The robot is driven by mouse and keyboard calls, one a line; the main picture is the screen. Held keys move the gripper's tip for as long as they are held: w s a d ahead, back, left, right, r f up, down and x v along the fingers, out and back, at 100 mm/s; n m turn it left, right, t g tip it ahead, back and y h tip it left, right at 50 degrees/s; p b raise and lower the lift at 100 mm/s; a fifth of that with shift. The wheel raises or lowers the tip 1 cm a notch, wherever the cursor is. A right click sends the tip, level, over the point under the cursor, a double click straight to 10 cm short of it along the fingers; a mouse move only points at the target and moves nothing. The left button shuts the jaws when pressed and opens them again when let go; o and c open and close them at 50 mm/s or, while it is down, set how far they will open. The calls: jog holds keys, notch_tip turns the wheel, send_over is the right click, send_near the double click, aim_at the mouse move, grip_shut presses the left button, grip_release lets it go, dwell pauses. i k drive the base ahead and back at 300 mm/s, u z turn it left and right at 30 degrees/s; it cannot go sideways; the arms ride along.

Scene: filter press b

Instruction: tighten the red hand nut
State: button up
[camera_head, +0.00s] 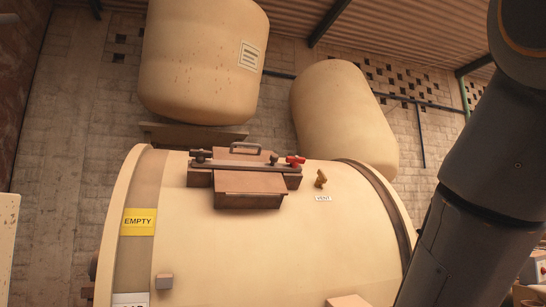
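The red hand nut (295,160) is small and sits at the right end of a dark clamp bar (240,165). The bar lies across a brown hatch (247,186) on top of a large cream drum (270,240). Dark knobs (201,155) sit at the bar's left end, and another dark piece stands just left of the red nut. How tight the nut is cannot be told from here. My arm shows at the right, well apart from the nut. My gripper is out of the picture.
A brass vent valve (321,179) stands right of the hatch, above a VENT label (323,198). A grey handle (246,146) rises behind the bar. A yellow EMPTY sign (139,222) is on the drum's left. Two cream tanks (203,60) stand behind. Space above the hatch's front looks clear.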

aim_at(295, 163)
jog(key=u, duration=0.85)
jog(key=k, duration=1.1)
jog(key=u, duration=1.05)
jog(key=i, duration=1.45)
jog(key=z, duration=1.3)
jog(key=i, duration=0.7)
jog(key=z, duration=0.8)
